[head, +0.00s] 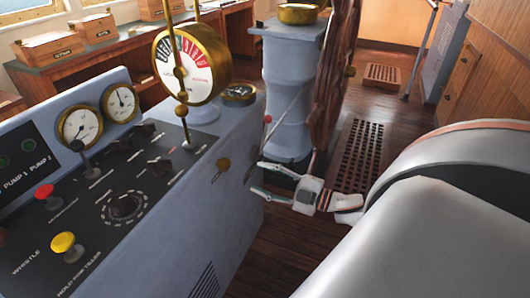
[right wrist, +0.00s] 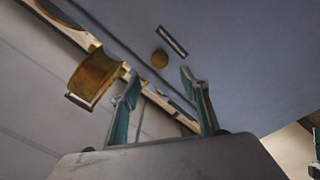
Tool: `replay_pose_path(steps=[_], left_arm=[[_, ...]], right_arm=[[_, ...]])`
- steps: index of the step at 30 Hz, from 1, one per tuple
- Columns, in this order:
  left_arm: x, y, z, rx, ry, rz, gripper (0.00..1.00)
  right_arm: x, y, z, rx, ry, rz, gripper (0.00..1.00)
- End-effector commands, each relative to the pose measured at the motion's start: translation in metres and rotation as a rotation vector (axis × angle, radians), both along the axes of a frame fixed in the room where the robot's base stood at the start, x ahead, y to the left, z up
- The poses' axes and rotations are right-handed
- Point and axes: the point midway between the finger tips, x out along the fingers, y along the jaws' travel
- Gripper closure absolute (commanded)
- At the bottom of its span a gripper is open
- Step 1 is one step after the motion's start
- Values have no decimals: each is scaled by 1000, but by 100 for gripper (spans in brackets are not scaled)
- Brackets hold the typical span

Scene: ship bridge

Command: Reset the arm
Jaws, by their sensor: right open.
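My right gripper (head: 256,178) is open and empty, beside the right side of the blue-grey console (head: 215,205). Its two fingers point left toward the console's side in the head view; I cannot tell whether they touch it. In the right wrist view the spread fingers (right wrist: 163,85) have nothing between them. A blue-grey surface and a small round brass piece (right wrist: 160,59) lie beyond them. My right arm (head: 440,225) comes in from the right and fills the lower right. My left gripper is not in view.
The console carries gauges, a red knob (head: 44,191), a yellow knob (head: 62,242) and a large brass-rimmed dial (head: 190,65). A blue-grey pedestal (head: 289,90) and a wooden wheel (head: 335,75) stand just beyond my gripper. A floor grating (head: 358,155) lies behind it.

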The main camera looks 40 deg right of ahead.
Motion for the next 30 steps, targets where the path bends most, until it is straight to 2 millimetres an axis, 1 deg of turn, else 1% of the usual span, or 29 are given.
replay_pose_path(steps=[4,19,22,23,26,29,30], left_arm=[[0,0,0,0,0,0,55],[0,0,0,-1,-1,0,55],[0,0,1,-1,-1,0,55],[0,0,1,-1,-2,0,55],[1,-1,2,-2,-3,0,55],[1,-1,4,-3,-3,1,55],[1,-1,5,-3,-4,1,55]], right_arm=[[-4,-1,0,1,0,1,55],[-4,-1,0,1,0,1,55],[-6,1,-5,15,12,-11,55],[-7,3,-10,28,24,-23,55],[-17,17,-42,109,103,-89,55],[-36,45,-89,229,240,-184,55],[-46,60,-109,280,304,-220,55]])
